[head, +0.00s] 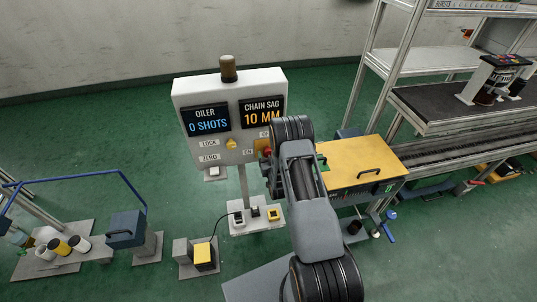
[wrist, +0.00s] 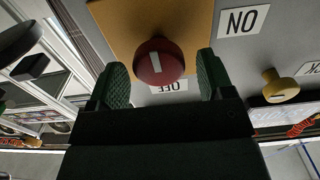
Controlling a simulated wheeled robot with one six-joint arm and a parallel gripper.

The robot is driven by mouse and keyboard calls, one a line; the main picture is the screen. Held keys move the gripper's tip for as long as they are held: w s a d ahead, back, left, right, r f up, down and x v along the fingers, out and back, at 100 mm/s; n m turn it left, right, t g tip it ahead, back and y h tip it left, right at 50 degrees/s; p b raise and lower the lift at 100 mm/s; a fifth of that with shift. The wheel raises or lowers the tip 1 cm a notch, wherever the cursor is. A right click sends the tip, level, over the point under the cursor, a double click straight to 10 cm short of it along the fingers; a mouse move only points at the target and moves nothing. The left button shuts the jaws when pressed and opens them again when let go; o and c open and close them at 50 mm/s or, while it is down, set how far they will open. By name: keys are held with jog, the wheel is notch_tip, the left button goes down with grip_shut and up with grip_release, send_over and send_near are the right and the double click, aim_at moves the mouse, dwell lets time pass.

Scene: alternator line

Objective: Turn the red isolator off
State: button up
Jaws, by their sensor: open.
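The red isolator (head: 267,152) is a round knob on a yellow-orange plate (head: 260,144) at the lower right of the white control panel (head: 230,84). In the wrist view the isolator (wrist: 158,62) has a white bar on its face, and the picture is upside down. The OFF label (wrist: 168,86) shows just below the knob, and the ON label (wrist: 243,20) at the upper right. My gripper (wrist: 160,68) is open, with one green finger on each side of the knob and a visible gap to it. In the head view my arm hides the gripper.
A yellow knob (head: 231,143) sits left of the isolator, also in the wrist view (wrist: 280,86). The panel's screens read 0 SHOTS and 10 MM. A yellow-topped box (head: 350,165) and conveyor (head: 460,148) stand right.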

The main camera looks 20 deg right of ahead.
jog(key=shift+w, duration=0.3)
jog(key=shift+d, duration=0.1)
jog(key=c, duration=0.9)
jog(key=shift+f+b, duration=0.1)
jog(key=shift+b, duration=0.25)
jog(key=n+b, duration=1.2)
jog(key=b, duration=0.1)
jog(key=n+b, duration=0.5)
jog(key=b, duration=0.1)
jog(key=shift+a+f+n+b, duration=0.2)
jog(key=shift+a+n+b, duration=0.1)
jog(key=shift+n, duration=0.1)
